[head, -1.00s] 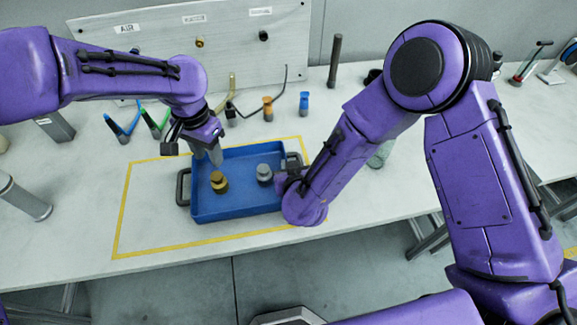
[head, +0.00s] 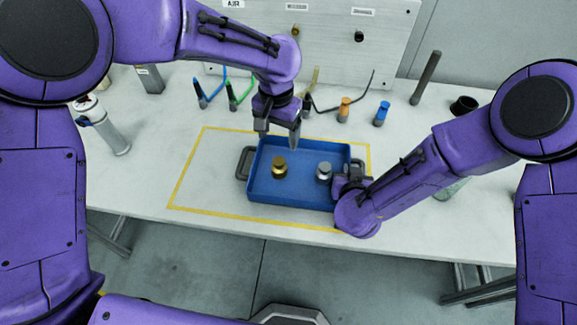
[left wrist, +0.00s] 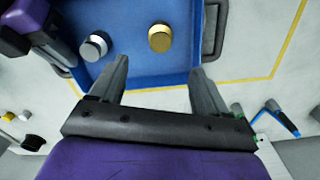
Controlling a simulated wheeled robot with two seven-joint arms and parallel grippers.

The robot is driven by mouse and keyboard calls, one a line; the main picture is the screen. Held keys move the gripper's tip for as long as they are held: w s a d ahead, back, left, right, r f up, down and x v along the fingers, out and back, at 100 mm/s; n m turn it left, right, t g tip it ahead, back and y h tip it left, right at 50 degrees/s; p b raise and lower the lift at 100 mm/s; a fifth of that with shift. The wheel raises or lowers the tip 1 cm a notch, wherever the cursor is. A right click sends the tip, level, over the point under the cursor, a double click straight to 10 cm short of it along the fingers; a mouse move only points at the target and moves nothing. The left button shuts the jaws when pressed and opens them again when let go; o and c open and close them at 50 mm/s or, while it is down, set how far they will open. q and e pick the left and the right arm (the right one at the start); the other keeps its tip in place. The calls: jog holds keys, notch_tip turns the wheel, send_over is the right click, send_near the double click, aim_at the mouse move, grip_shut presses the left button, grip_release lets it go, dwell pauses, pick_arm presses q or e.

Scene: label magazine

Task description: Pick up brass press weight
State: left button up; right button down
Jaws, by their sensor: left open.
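The brass press weight (head: 279,168), a short gold cylinder with a knob, stands upright in the left part of the blue tray (head: 290,198). In the left wrist view the weight (left wrist: 160,38) lies beyond the fingertips, roughly centred between them. My left gripper (head: 279,138) is open and empty, pointing down above the tray's back edge, apart from the weight. Its fingers (left wrist: 160,68) are spread in the left wrist view. My right gripper (head: 347,183) is at the tray's right handle; its fingers are too hidden to show whether they are shut.
A silver weight (head: 324,172) stands right of the brass one in the tray. A yellow outline (head: 190,170) surrounds the tray on the white bench. Orange (head: 344,109) and blue (head: 381,114) small items stand behind it.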

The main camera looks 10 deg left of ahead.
aim_at(279, 160)
pick_arm(q)
jog(key=shift+w+f+n, duration=0.1)
jog(key=shift+f+n, duration=0.2)
jog(key=shift+n, duration=0.6)
notch_tip(279, 160, down, 11)
jog(key=shift+f, duration=0.1)
jog(key=c, duration=1.4)
notch_tip(279, 160, up, 10)
jog(key=shift+r, duration=0.1)
